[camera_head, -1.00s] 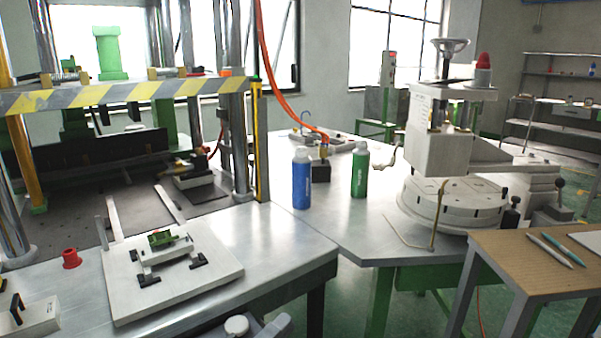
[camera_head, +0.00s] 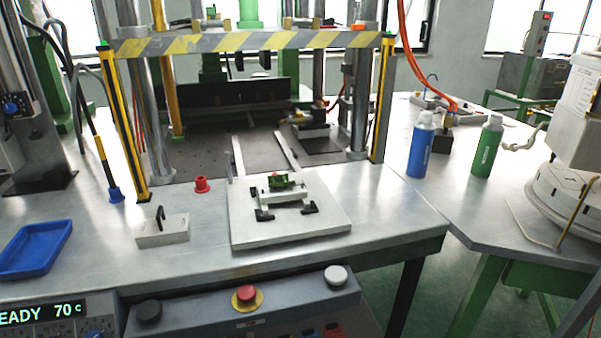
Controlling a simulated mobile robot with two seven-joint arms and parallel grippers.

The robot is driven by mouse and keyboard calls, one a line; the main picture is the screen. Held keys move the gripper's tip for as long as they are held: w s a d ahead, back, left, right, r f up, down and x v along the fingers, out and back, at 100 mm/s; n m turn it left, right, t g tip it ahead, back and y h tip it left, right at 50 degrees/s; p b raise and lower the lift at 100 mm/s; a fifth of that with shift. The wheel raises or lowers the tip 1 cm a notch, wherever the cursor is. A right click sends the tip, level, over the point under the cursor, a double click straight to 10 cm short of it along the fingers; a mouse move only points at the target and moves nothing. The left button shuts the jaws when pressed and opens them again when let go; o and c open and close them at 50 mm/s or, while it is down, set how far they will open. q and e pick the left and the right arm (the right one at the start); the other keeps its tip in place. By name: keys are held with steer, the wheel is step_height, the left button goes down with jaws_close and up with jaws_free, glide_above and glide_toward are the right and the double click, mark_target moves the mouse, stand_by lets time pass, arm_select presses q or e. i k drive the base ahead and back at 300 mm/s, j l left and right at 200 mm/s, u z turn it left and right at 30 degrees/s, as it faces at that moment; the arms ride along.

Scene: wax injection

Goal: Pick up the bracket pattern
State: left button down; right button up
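A small green piece (camera_head: 281,181), which looks like the bracket pattern, sits on a raised light-coloured holder (camera_head: 272,193) on a pale square plate (camera_head: 330,227). Black clamp-like parts stand at both sides of the holder. The plate lies on the metal bench in front of the press, with two rails running back from it. The green piece is small, so its exact shape is hard to tell. Neither of my grippers is in view.
A pale block with a black handle (camera_head: 162,234), a red cup-like part (camera_head: 202,185) and a blue tray (camera_head: 36,248) lie left of the plate. A striped yellow-grey bar (camera_head: 245,43) spans above. Blue (camera_head: 420,146) and green (camera_head: 487,148) bottles stand right. A button panel (camera_head: 290,305) is in front.

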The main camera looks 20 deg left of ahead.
mark_target(278, 179)
steer(key=i+l+u, duration=0.2)
steer(key=u, duration=0.15)
steer(key=i+l+u, duration=0.35)
